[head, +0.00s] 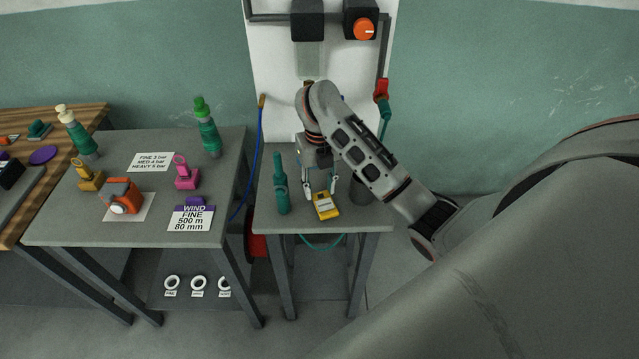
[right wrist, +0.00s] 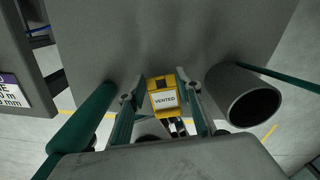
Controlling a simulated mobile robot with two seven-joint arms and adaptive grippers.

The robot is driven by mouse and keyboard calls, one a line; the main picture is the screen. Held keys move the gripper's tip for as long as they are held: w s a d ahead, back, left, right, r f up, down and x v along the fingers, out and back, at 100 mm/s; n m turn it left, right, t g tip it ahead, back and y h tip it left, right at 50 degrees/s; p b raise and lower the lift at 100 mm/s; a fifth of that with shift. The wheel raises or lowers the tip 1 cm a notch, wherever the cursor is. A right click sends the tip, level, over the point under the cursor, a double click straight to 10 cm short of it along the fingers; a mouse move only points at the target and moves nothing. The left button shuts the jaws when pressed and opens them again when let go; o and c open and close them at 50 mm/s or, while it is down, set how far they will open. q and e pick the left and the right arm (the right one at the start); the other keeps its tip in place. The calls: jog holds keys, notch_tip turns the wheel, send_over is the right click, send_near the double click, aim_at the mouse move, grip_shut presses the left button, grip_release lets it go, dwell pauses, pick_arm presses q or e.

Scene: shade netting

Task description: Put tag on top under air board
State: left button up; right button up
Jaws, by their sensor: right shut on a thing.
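The yellow tag (head: 326,206) has a white label. In the right wrist view the tag (right wrist: 164,98) reads "VENTED". My right gripper (head: 320,194) is shut on it, one finger on each side. The tag is over the small grey table top (head: 345,222) under the white air board (head: 272,95), near its front edge. I cannot tell whether it touches the top. My arm hides part of the board and the table's back. My left gripper is not in view.
A teal bottle-like tool (head: 281,187) stands left of the tag. A dark grey cup (head: 359,190) stands to its right, partly behind my arm. A larger grey table (head: 75,225) at left holds a "WIND" card (head: 191,219), an orange device (head: 122,196) and several other items.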

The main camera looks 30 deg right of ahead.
jog(key=o, duration=1)
jog(key=shift+o, duration=0.6)
jog(key=shift+r, duration=0.15)
jog(key=shift+d+r, duration=0.1)
jog(key=shift+r, duration=0.25)
notch_tip(320, 180, up, 11)
